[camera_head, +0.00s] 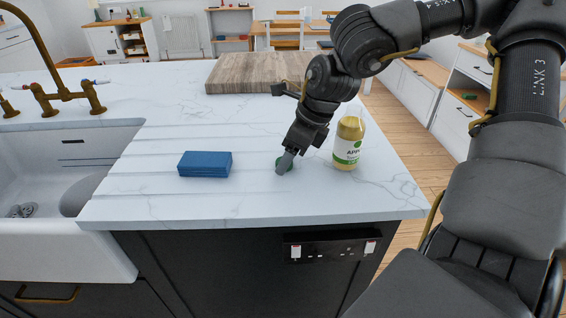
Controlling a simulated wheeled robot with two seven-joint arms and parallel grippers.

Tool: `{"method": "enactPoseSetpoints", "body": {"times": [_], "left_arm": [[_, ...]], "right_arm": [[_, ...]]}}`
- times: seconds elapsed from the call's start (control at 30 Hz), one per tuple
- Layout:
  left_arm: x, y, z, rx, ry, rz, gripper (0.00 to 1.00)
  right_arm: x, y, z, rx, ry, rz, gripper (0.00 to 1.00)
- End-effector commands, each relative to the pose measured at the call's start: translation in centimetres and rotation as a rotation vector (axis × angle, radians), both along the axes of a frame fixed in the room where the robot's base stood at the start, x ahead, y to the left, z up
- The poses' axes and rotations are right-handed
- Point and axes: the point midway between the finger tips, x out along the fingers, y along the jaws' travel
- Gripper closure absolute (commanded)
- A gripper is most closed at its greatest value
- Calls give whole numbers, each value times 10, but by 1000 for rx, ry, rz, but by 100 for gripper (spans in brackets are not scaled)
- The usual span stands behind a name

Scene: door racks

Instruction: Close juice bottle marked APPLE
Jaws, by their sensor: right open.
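The juice bottle (348,143) stands upright on the white marble counter, right of my right gripper. It holds yellowish juice, and its label reads "APP" with the rest cut off; no cap shows on its top. A small green cap (279,163) lies on the counter, partly hidden behind my gripper's fingers. My right gripper (286,163) points down at the cap, with its fingertips at or just above it. Its jaws are open, and I cannot tell if they touch the cap. My left gripper is out of view.
A blue sponge-like block (205,164) lies left of the gripper. A wooden board (258,73) lies at the back of the counter (230,205). A white sink (60,240) with a brass tap (62,92) is at the left. The counter's right edge is close to the bottle.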

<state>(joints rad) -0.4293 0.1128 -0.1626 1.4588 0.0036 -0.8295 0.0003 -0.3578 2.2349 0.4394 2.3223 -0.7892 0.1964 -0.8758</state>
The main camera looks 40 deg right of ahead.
Motion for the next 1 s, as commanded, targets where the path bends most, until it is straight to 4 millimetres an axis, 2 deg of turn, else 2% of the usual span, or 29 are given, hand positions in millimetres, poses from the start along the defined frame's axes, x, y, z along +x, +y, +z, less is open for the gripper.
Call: {"method": "enactPoseSetpoints", "body": {"times": [0.1,0.43,0.8,1.0], "left_arm": [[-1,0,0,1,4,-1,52],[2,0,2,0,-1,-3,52],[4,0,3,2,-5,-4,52],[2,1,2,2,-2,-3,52]], "right_arm": [[2,1,-5,0,-1,0,39],[2,1,-5,0,-2,1,39],[2,1,-5,-1,-2,1,86],[2,1,-5,0,-2,0,86]]}}
